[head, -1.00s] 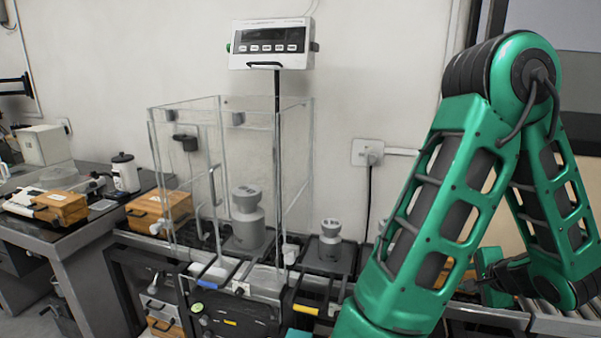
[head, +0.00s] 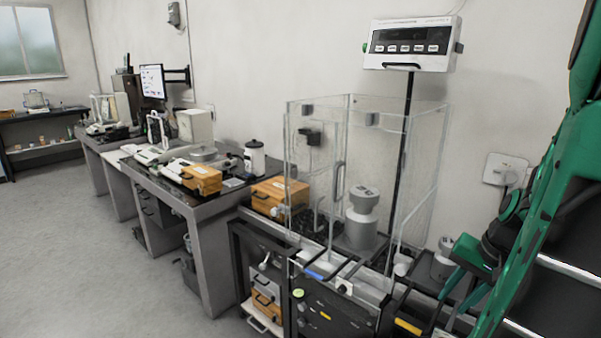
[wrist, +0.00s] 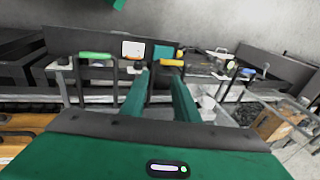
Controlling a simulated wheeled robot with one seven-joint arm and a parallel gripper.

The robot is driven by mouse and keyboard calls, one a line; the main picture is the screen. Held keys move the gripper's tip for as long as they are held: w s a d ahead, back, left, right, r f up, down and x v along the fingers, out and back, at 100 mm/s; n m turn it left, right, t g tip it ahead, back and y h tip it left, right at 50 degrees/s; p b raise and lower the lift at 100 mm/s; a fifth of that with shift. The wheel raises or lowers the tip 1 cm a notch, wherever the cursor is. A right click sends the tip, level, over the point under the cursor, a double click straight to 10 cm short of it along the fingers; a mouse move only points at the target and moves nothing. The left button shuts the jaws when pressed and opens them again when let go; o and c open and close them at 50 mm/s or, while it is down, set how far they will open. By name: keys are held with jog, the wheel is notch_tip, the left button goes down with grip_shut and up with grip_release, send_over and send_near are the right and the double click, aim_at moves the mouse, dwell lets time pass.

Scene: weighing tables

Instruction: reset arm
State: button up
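My green arm (head: 545,190) is folded at the right edge of the head view. My gripper (head: 455,308) points down at the lower right, beside the small grey weight (head: 443,250), which it partly overlaps in the picture. In the wrist view my gripper (wrist: 158,76) shows two teal fingers with a gap between them and nothing held. The fingertips lie in front of a dark bench with coloured handles; I cannot tell their exact distance from it.
A clear glass enclosure (head: 297,190) holds stacked grey weights (head: 362,222) left of my gripper. A weighing display (head: 412,45) stands above it. Side benches (head: 208,215) with wooden boxes (head: 201,180) run along the wall to the left. The floor (head: 90,250) at the left is clear.

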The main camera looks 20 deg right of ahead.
jog(key=s+a+r+n+g, duration=0.1)
jog(key=a+r+n, duration=0.1)
jog(key=a, duration=0.4)
jog(key=s+a+r+n+g, duration=0.1)
jog(key=a+r+n+g, duration=0.1)
jog(key=a+n, duration=0.2)
jog(key=a, duration=0.2)
jog(key=shift+s+a+r, duration=0.4)
jog(key=shift+d, duration=0.1)
